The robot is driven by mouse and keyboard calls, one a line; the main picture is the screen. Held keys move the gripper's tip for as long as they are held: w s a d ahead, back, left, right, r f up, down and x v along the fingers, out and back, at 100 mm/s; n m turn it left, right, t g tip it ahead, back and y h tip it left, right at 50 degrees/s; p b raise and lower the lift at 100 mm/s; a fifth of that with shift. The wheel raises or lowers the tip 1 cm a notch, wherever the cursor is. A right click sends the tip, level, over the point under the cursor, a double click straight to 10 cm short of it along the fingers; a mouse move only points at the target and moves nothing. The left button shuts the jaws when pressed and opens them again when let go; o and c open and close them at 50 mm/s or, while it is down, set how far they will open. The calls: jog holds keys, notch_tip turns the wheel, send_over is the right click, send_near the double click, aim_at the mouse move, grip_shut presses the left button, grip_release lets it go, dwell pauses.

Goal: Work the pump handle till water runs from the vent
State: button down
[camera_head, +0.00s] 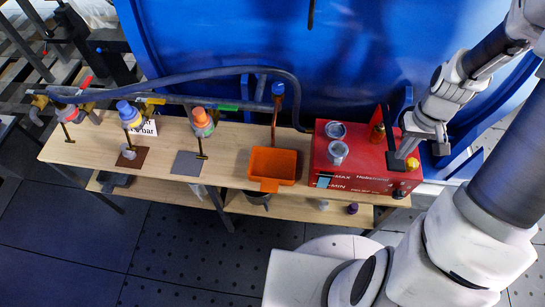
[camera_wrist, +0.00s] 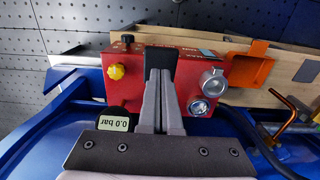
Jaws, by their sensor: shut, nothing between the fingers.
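The red pump box (camera_head: 350,165) sits at the right end of the bench and also shows in the wrist view (camera_wrist: 130,95). A copper vent pipe (camera_head: 275,112) with a blue cap hangs over an orange tray (camera_head: 260,176). No water is visible at it.
A display (camera_wrist: 113,123) reads 0.0 bar. A yellow knob (camera_wrist: 116,72), a black knob (camera_wrist: 127,38) and two round clear-topped fittings (camera_head: 337,131) are on the box. Valves and a hose (camera_head: 200,75) line the bench's back. The blue tank (camera_head: 220,35) stands behind.

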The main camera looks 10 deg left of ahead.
notch_tip(320, 180, down, 8)
jog(key=b, duration=0.6)
notch_tip(320, 180, up, 8)
jog(key=p, duration=0.5)
jog(key=shift+r+p, duration=0.15)
jog(key=shift+p, duration=0.25)
notch_tip(320, 180, down, 8)
jog(key=w+b, duration=0.1)
jog(key=b, duration=0.6)
jog(key=r+p, duration=0.4)
jog(key=r, duration=0.1)
jog(key=s+r+p, duration=0.1)
jog(key=r+p, duration=0.1)
jog(key=r, duration=0.1)
jog(key=shift+f, duration=0.1)
dwell(0.4)
